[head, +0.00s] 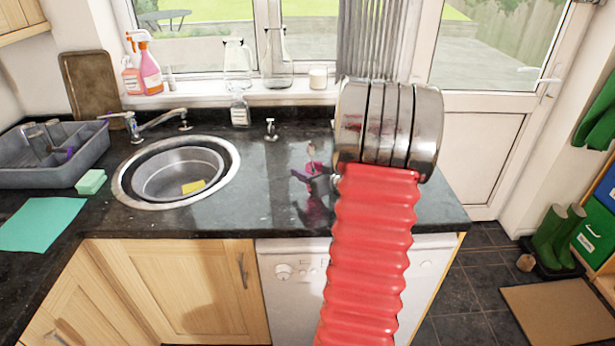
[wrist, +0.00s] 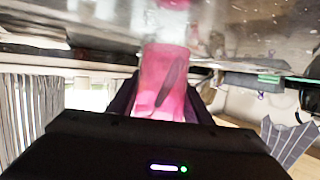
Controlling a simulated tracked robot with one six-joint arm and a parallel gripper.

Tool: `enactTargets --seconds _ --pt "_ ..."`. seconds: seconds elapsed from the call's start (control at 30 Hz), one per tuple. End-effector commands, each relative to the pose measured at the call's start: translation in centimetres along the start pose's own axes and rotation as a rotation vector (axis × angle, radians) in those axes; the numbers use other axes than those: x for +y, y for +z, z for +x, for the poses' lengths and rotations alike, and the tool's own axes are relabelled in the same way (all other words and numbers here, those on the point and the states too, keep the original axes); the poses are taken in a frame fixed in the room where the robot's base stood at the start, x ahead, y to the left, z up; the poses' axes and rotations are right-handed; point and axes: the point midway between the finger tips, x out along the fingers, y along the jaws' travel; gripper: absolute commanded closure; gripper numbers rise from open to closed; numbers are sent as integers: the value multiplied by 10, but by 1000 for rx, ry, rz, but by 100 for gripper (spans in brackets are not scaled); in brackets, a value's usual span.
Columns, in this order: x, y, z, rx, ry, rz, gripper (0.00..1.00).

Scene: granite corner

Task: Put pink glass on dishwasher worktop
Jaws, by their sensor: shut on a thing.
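The pink glass (wrist: 166,68) is between the two dark fingers of my gripper (wrist: 164,100) in the wrist view. My gripper is shut on it. The glossy dark worktop fills the top of that view, with a pinkish reflection beyond the end of the glass. In the head view a small pink shape (head: 313,168), seemingly the glass, shows over the dishwasher worktop (head: 265,215), with a pink reflection below it. I cannot tell whether the glass touches the surface. My gripper is not clearly visible in the head view. The white dishwasher (head: 290,290) is below the worktop.
The round sink (head: 130,190) with a yellow sponge (head: 193,187) is left of the pink shape. A grey dish rack (head: 60,175) stands farther left. The worktop's front right is largely clear.

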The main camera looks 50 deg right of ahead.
Motion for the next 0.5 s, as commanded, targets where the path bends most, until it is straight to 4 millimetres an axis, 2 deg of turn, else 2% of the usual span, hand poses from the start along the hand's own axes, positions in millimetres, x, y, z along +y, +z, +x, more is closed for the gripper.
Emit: enactTargets --seconds 0.17,0.5 --pt "1 19 6 -2 0 1 80" --pt "1 21 6 0 2 1 80"
